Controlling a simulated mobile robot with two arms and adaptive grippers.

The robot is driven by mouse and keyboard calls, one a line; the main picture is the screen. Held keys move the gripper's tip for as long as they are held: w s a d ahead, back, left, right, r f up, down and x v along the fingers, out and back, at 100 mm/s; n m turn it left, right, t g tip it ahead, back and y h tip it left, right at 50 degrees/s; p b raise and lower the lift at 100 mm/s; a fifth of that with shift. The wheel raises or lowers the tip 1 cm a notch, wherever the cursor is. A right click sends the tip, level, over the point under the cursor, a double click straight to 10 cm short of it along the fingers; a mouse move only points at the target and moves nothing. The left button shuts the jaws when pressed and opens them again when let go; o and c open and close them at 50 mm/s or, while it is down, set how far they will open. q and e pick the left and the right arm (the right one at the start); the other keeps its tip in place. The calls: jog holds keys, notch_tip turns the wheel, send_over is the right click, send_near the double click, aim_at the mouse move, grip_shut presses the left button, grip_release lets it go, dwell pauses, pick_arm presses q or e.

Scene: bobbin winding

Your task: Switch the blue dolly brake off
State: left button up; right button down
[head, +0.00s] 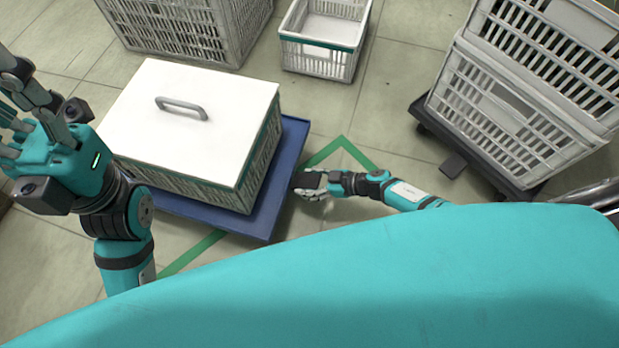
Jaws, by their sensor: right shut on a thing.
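The blue dolly (262,217) stands on the floor and carries a grey crate (240,190) with a white lid (205,110) and a grey handle. My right gripper (306,190) is low at the dolly's right edge, shut on what appears to be the blue dolly brake. The gripper mostly hides the brake, so its position cannot be told. My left gripper (35,125) is raised at the left, beside the lidded crate, with its fingers spread and nothing visible in them.
A black dolly (420,112) with stacked grey crates (500,110) stands at the right; a dark pedal (453,166) sticks out from it. A small open crate (320,60) and a large crate (180,30) stand behind. Green floor tape (325,152) surrounds the blue dolly.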

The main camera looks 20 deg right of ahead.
dwell(0.4)
jog(key=shift+c, duration=2)
grip_release()
jog(key=v, duration=1.2)
jog(key=shift+w+r, duration=0.1)
